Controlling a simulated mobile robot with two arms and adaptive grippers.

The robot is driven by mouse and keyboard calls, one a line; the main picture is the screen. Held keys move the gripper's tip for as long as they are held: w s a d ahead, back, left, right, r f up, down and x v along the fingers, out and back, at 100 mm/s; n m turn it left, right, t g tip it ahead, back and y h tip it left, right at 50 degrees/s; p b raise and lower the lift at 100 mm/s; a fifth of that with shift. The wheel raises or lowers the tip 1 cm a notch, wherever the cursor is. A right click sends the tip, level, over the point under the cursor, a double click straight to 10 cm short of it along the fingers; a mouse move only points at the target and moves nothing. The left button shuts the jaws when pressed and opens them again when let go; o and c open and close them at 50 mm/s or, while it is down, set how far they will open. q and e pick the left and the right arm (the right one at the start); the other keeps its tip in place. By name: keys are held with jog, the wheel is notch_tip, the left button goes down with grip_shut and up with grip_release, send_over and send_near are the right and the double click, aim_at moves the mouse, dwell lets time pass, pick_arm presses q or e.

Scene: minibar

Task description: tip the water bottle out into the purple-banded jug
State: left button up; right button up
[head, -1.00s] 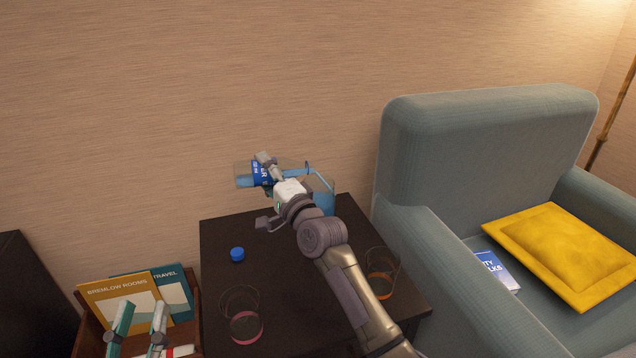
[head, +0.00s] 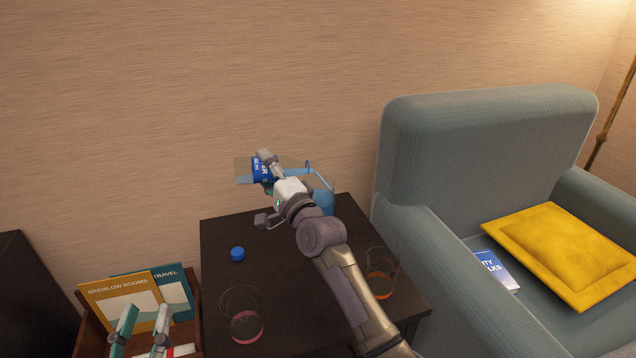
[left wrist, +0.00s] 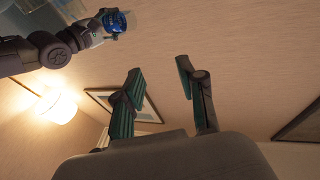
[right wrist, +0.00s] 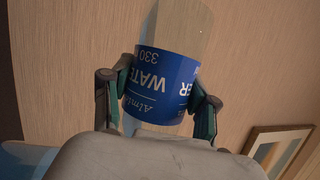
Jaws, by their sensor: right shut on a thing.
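The clear water bottle with a blue label (head: 243,172) lies about level above the dark table, its neck end to the right over the jug. My right gripper (head: 266,172) is shut around its label, which shows large in the right wrist view (right wrist: 160,88). The jug (head: 325,196) stands at the back of the table with blue liquid in it, partly hidden behind my right gripper and arm. I cannot make out its purple band. My left gripper (head: 143,318) is open and empty, low at the left; its fingers stand apart in the left wrist view (left wrist: 158,82).
The dark table (head: 225,226) also holds a blue cap (head: 237,254), a pink-banded glass (head: 246,328) and an orange-banded glass (head: 380,287). A box with booklets (head: 118,296) is at the left. A grey-blue armchair (head: 470,140) stands close at the right.

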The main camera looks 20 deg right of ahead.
pick_arm(q)
jog(key=shift+w+a+f+g, duration=0.15)
jog(key=shift+f+g, duration=0.65)
jog(key=shift+f, duration=0.25)
pick_arm(e)
jog(key=shift+d+r+m+t, duration=0.15)
jog(key=shift+r+m+t, duration=0.15)
jog(key=shift+r+m, duration=0.45)
